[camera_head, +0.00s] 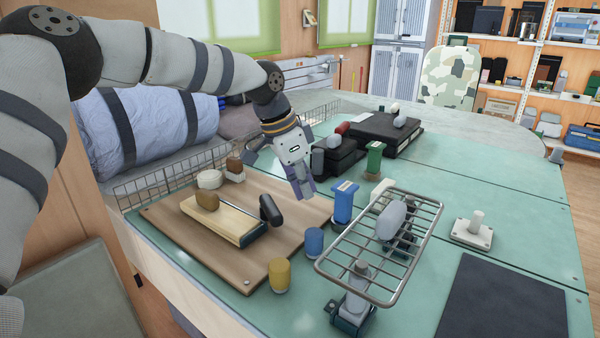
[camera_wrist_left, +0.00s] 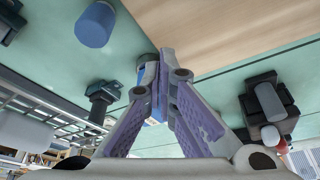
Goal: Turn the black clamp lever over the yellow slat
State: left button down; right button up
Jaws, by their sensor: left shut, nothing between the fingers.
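The yellow slat (camera_head: 222,224) is a pale strip lying on a brown wooden board (camera_head: 180,238), with a brown knob (camera_head: 207,200) near its far left end. The black clamp lever (camera_head: 270,210) is a dark rounded handle at the slat's right end. I cannot tell how much of it lies over the slat. My left gripper (camera_head: 304,194) is shut and empty, above the board's right edge, to the right of the lever and apart from it. Its closed fingers (camera_wrist_left: 167,65) fill the middle of the left wrist view, where neither lever nor slat shows. My right gripper is not in view.
A blue post (camera_head: 343,203) stands just right of the gripper. A blue cylinder (camera_head: 314,242) and a yellow cylinder (camera_head: 280,275) stand near the board's right edge. A wire rack (camera_head: 330,262) is further right. Black boxes (camera_head: 336,158) stand behind the gripper.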

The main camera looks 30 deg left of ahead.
aim_at(271, 215)
pick_arm(q)
jog(key=x, duration=0.3)
jog(key=shift+s+f, duration=0.1)
jog(key=shift+f, duration=0.2)
jog(key=shift+s+a+r+p, duration=0.25)
jog(key=shift+s+a, duration=0.2)
jog(key=shift+s, duration=0.05)
jog(key=shift+s+a+r+p, duration=0.2)
jog(key=shift+s+a+r, duration=0.05)
jog(key=shift+s+a, duration=0.4)
jog(key=shift+s, duration=0.25)
jog(key=shift+s+f, duration=0.1)
jog(key=shift+f, duration=0.2)
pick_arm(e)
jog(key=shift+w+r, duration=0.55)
